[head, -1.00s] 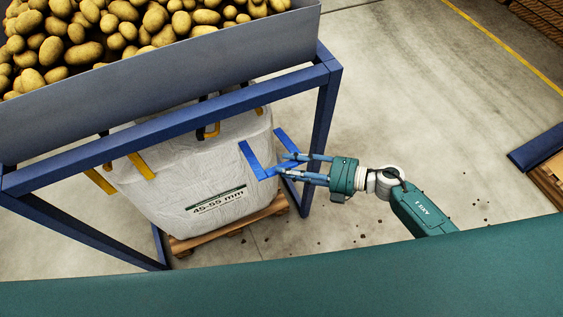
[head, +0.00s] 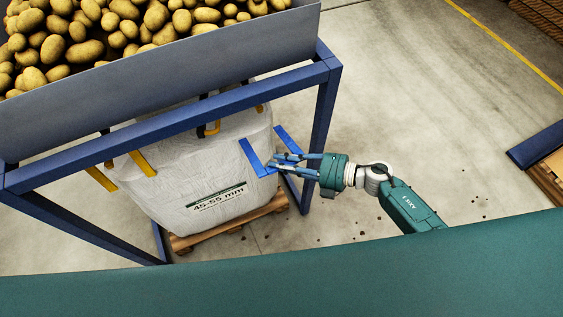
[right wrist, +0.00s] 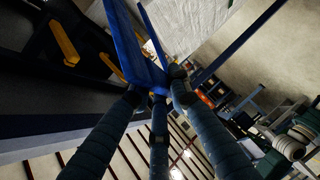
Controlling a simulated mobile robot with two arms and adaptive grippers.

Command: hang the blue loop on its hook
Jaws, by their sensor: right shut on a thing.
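The blue loop (head: 252,157) is a flat blue strap at the right front corner of the white bulk bag (head: 190,175). My right gripper (head: 274,164) is shut on the loop's lower end, beside the bag. In the right wrist view the blue loop (right wrist: 128,45) runs up and away from the fingertips of my right gripper (right wrist: 160,88). A hook for the blue loop cannot be made out for certain. My left gripper is not in view.
A blue frame (head: 323,120) stands around the bag, with its right post close to my right gripper. A grey hopper (head: 170,75) full of potatoes is above. Yellow loops (head: 142,164) show on the bag's other corners.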

